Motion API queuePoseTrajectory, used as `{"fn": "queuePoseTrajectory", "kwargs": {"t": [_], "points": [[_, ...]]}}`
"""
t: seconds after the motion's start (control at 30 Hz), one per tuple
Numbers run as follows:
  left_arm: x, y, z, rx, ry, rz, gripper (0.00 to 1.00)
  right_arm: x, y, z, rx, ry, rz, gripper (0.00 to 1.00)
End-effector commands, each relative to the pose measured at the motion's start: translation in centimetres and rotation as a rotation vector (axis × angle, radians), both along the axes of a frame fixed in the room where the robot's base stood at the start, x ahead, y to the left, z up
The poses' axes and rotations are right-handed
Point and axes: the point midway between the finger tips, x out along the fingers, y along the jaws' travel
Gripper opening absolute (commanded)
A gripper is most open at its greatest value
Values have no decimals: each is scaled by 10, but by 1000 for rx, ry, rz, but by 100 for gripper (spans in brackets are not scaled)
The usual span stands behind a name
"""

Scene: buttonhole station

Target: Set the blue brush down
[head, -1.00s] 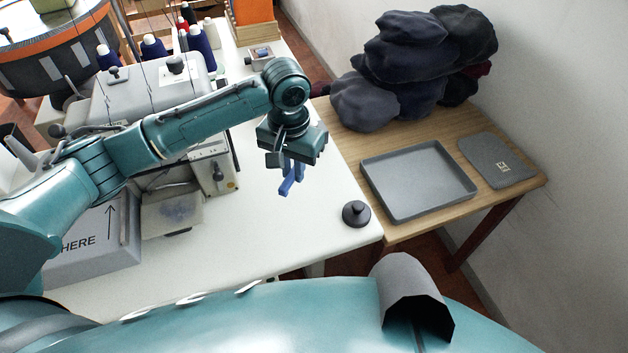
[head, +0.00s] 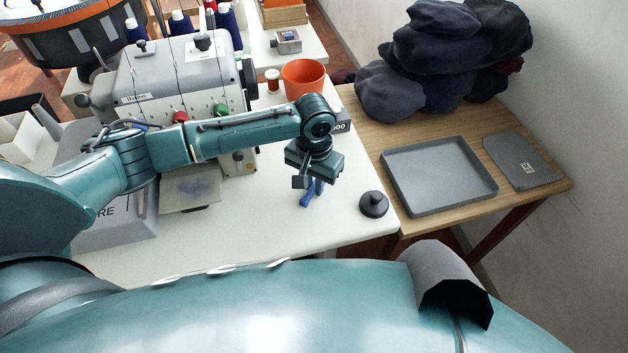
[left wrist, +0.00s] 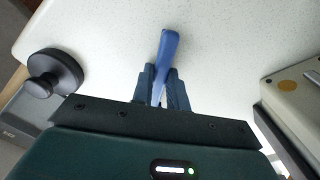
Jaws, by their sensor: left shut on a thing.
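The blue brush (head: 308,198) is in my left gripper (head: 313,182), over the white table top (head: 290,228) near its right end. In the left wrist view the blue brush (left wrist: 166,52) stands out beyond the two fingers of my left gripper (left wrist: 164,80), which are shut on it. Bare white table top (left wrist: 230,40) lies under it. I cannot tell whether the brush touches the table. My right gripper is not in view.
A black round knobbed weight (head: 374,204) stands right of the brush. A sewing machine (head: 180,85) and orange pot (head: 303,78) are behind. A grey tray (head: 440,205), grey pad (head: 521,160) and dark caps (head: 440,60) are on the wooden table (head: 400,140).

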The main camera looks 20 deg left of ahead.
Motion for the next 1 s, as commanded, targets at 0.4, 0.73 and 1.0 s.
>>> {"fn": "queuePoseTrajectory", "kwargs": {"t": [0.4,0.73,1.0], "points": [[0,0,-2,0,1,0,37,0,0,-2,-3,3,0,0],[1,0,15,-2,-3,0,37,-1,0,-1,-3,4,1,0],[1,-1,73,-2,-4,-1,37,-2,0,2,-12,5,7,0]]}}
